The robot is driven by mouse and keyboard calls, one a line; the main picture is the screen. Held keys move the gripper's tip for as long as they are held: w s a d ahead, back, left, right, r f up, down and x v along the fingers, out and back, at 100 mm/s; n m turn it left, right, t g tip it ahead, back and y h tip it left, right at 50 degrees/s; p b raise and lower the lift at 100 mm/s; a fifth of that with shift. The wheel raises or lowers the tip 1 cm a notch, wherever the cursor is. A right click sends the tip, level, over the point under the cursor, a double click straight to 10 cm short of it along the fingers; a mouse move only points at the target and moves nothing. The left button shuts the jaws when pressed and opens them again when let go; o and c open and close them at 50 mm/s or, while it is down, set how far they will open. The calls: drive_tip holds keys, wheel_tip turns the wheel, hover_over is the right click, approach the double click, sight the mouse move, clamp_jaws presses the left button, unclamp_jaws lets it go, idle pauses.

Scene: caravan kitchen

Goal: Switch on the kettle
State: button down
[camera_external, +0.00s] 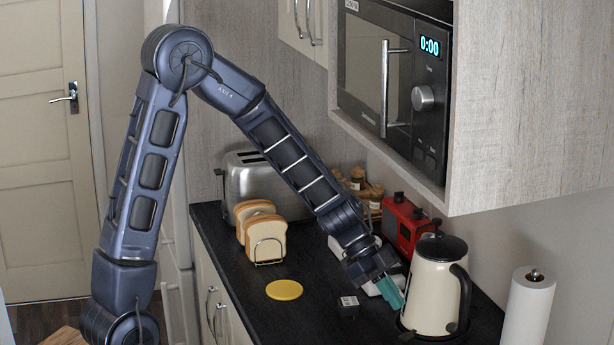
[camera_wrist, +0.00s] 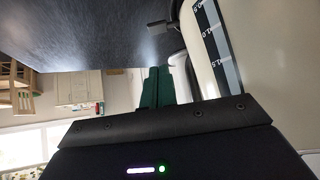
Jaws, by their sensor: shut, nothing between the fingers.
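The cream kettle (camera_external: 428,290) with a black lid and black handle stands upright on the dark worktop at the right. Its cream side (camera_wrist: 278,65), with a dark level strip, fills the right of the wrist view. My gripper (camera_external: 393,293) has teal fingers and is low over the worktop, just left of the kettle. In the wrist view the fingers (camera_wrist: 157,88) are together with nothing between them. I cannot tell whether they touch the kettle. No switch can be made out clearly; a small dark piece (camera_wrist: 165,26) shows beside the kettle in the wrist view.
A small black box (camera_external: 348,307) and a yellow disc (camera_external: 284,290) lie left of the gripper. A bread rack (camera_external: 268,250), toaster (camera_external: 258,185) and red radio (camera_external: 405,225) stand behind. A paper roll (camera_external: 528,310) is right of the kettle. The microwave (camera_external: 392,85) hangs above.

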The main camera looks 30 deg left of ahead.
sight(405, 338)
drive_tip(key=f, duration=0.1)
drive_tip(key=d+f, duration=0.1)
drive_tip(key=f, duration=0.1)
drive_tip(key=d+f, duration=0.1)
drive_tip(key=shift+s+f, duration=0.25)
drive_tip(key=shift+f, duration=0.75)
drive_tip(key=shift+f, duration=0.1)
drive_tip(key=shift+f, duration=0.4)
drive_tip(key=shift+s, duration=0.1)
drive_tip(key=shift+r, duration=0.15)
drive_tip(key=shift+r, duration=0.7)
